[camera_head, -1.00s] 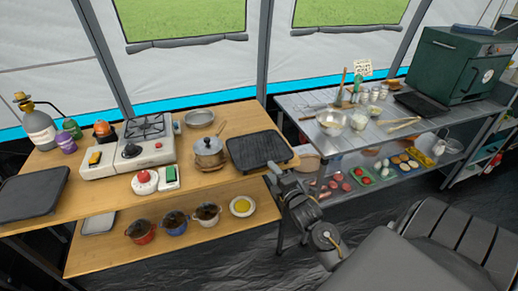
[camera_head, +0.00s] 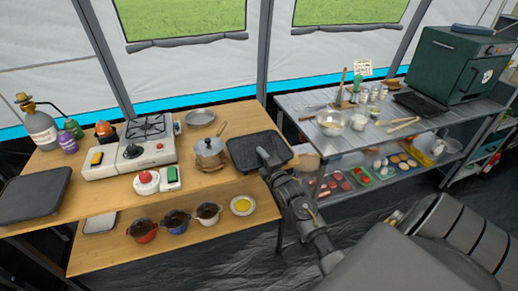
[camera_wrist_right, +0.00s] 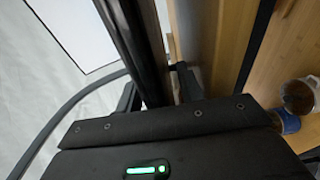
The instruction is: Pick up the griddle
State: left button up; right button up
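The griddle (camera_head: 252,148) is a black, rectangular, rimmed plate lying flat at the right end of the wooden table. My right gripper (camera_head: 266,158) is at the griddle's front right edge and hides a bit of that edge. In the right wrist view, the dark griddle (camera_wrist_right: 146,45) shows nearly edge-on between the two fingers of the right gripper (camera_wrist_right: 157,92). The fingers stand apart on either side of it; firm contact does not show. My left gripper is not in view.
A second dark plate (camera_head: 35,196) lies at the table's left end. A lidded pot (camera_head: 209,152) stands close left of the griddle, with a stove (camera_head: 130,150) beyond. Several small pots and a yellow-filled bowl (camera_head: 242,205) stand on the lower shelf. A metal table (camera_head: 345,138) stands right.

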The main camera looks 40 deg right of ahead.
jog(key=shift+c, duration=0.5)
grip_shut()
jog(key=shift+r, duration=0.15)
